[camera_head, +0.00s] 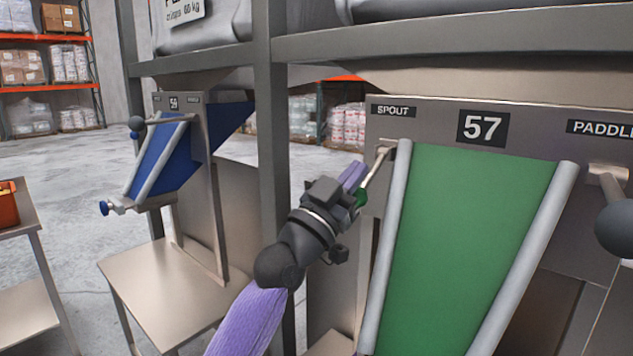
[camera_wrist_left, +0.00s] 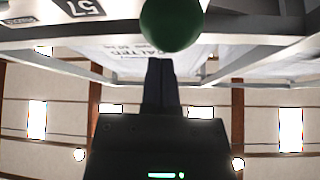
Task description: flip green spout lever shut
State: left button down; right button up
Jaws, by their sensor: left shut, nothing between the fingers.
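The green spout lever is on weigher 57, below the SPOUT label. Its metal rod (camera_head: 377,166) slopes down and left from its pivot to a green ball knob (camera_head: 361,197), which is partly hidden by my left gripper (camera_head: 352,178). In the left wrist view the green knob (camera_wrist_left: 172,24) is large, just beyond the tips of my left gripper (camera_wrist_left: 160,62). The fingers are shut and empty. They are very close to the knob; I cannot tell whether they touch it. My right gripper is not in view.
The green chute (camera_head: 465,240) with grey side rails is right of the lever. A dark ball knob (camera_head: 616,228) is at the right edge below the PADDLE label. A grey post (camera_head: 271,150) stands left of my gripper. Weigher 59 has a blue chute (camera_head: 158,155).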

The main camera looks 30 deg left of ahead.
pick_arm(q)
jog(key=s+r+b+v, duration=0.1)
jog(key=v, duration=0.8)
jog(key=shift+s, duration=0.3)
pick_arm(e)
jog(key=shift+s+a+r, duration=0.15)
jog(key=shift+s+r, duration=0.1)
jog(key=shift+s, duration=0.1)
